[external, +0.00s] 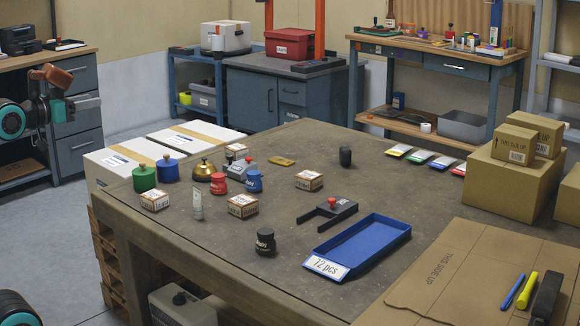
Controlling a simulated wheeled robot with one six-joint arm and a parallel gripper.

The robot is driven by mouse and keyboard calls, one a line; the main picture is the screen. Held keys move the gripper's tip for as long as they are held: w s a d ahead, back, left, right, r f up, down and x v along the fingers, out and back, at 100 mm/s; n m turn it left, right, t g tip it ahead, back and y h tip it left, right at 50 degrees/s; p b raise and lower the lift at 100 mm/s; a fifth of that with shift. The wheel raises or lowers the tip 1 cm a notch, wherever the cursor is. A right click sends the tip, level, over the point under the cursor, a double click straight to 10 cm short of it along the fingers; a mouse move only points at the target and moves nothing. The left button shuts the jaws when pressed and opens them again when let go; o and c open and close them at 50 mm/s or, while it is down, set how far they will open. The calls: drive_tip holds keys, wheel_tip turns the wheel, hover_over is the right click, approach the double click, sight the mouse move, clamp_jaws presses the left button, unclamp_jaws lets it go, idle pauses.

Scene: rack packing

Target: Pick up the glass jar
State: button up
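No plainly clear glass jar stands out. Several small jar-like things are on the brown table: a black labelled jar (266,244) near the front edge, a red one (218,184), a blue one (254,181) and a dark one (345,156) further back. I cannot tell from this view which is the glass jar.
Green (144,178) and blue knobbed weights, a brass bell (204,169) and small boxes crowd the left. Cardboard (450,270) covers the right. The table's middle is fairly clear.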

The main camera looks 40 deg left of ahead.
drive_tip(key=o, duration=0.7)
drive_tip(key=w+d+g+h, duration=0.2)
drive_tip(key=w+d+g, duration=0.25)
drive_tip(key=w, duration=0.35)
drive_tip(key=n+g+y, duration=0.2)
drive_tip(key=n+g, duration=0.1)
drive_tip(key=g, duration=1)
hover_over(265, 231)
wheel_tip(265, 231, down, 12)
wheel_tip(265, 231, down, 17)
